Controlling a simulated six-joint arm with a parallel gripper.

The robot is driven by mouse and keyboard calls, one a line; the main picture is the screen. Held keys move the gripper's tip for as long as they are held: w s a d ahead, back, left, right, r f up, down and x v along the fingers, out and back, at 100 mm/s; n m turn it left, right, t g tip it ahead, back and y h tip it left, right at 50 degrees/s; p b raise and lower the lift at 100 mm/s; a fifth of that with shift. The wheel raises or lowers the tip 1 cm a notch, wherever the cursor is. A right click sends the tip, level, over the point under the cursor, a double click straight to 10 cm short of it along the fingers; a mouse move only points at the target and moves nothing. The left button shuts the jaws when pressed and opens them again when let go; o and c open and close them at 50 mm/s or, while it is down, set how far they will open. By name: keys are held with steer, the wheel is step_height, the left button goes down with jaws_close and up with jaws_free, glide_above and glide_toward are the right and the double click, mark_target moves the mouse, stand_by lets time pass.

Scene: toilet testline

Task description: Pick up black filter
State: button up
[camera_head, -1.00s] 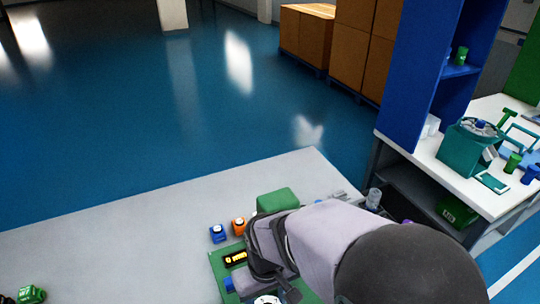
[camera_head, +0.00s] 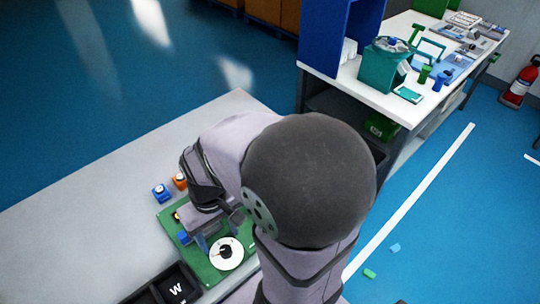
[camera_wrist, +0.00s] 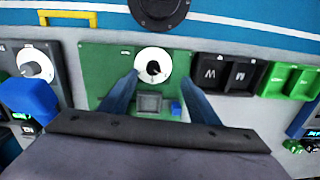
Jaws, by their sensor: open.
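I cannot tell for sure which thing is the black filter. Black pieces marked with white letters (camera_wrist: 215,73) sit right of the green board in the wrist view. A black tray with a W-marked piece (camera_head: 176,289) shows at the bottom of the head view. My gripper (camera_wrist: 161,82) is open, its two blue-grey fingers apart over the green board (camera_wrist: 98,62). A grey square part (camera_wrist: 150,103) and a small blue block (camera_wrist: 176,109) show between the fingers. In the head view my arm hides part of the board (camera_head: 212,277).
A white dial (camera_wrist: 152,67) is on the board, just beyond the fingers. The grey table (camera_head: 90,215) is clear at left.

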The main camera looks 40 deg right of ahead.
steer(key=w+d+r+m+y+p, duration=0.3)
steer(key=w+d+r+p, duration=0.25)
steer(key=w+r, duration=0.35)
steer(key=w+d+b, duration=0.1)
steer(key=d, duration=0.1)
steer(key=d+n+t+b, duration=0.1)
steer(key=d, duration=0.2)
steer(key=w+d+n+b, duration=0.1)
steer(key=d, duration=0.2)
steer(key=shift+w+f+h, duration=0.3)
steer(key=shift+w, duration=0.05)
steer(key=w+d+f+n+t+h+b, duration=0.1)
steer(key=d+n+h+b, duration=0.2)
steer(key=d, duration=1)
steer(key=shift+w+d+f+m+t+h, duration=0.1)
steer(key=shift+w+d+f+m+t, duration=0.45)
steer(key=shift+f, duration=1.35)
steer(key=shift+w+d+f+m+t+h, duration=0.1)
steer(key=shift+d+f+m+t, duration=0.2)
steer(key=shift+d+f+m, duration=1)
steer(key=shift+w+d+f+n+t+h, duration=0.1)
steer(key=shift+w+d+f+t, duration=0.25)
steer(key=shift+f, duration=2.1)
steer(key=shift+a+f, duration=0.1)
steer(key=shift+p+x, duration=0.8)
steer(key=shift+x, duration=1.65)
steer(key=shift+w, duration=0.15)
